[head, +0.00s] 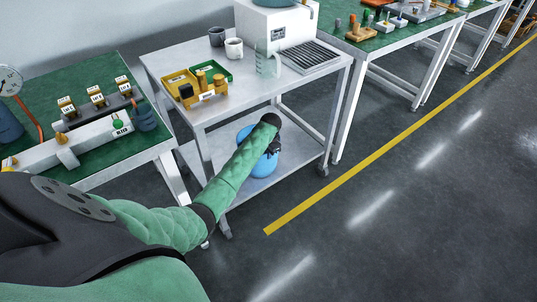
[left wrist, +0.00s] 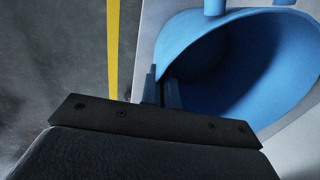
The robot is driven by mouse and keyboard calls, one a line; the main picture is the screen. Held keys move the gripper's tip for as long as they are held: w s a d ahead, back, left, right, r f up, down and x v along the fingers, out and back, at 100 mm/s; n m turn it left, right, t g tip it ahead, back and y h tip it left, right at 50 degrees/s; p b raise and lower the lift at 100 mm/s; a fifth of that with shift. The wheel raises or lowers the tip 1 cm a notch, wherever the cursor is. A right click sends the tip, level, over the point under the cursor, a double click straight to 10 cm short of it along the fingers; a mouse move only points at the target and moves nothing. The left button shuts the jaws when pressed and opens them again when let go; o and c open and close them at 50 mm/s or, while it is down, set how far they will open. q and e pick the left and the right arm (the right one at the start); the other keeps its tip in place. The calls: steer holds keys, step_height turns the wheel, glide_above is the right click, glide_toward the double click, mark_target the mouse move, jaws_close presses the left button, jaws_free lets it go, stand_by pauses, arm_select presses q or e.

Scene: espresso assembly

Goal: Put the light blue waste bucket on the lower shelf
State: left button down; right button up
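The light blue waste bucket (head: 264,167) shows at the lower shelf (head: 296,148) of the metal cart, partly hidden behind my left forearm. I cannot tell whether its base touches the shelf. In the left wrist view the bucket (left wrist: 215,85) fills the right side, with its open mouth and dark inside visible. My left gripper (head: 274,143) reaches down to the bucket, mostly hidden by its own wrist in the head view. In the left wrist view its narrow fingers (left wrist: 161,88) are close together on the bucket's rim, one on each side. My right gripper is not in view.
The cart's top (head: 225,110) carries a white espresso machine (head: 280,28), cups, a glass jug (head: 267,62) and yellow and green trays. Cart legs and the top's edge stand close around my arm. A green workbench (head: 85,160) is at left. The lower shelf is bare to the bucket's right.

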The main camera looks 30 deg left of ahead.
arm_select(q)
steer(key=c, duration=2)
jaws_free()
steer(key=shift+f, duration=0.15)
steer(key=o, duration=0.3)
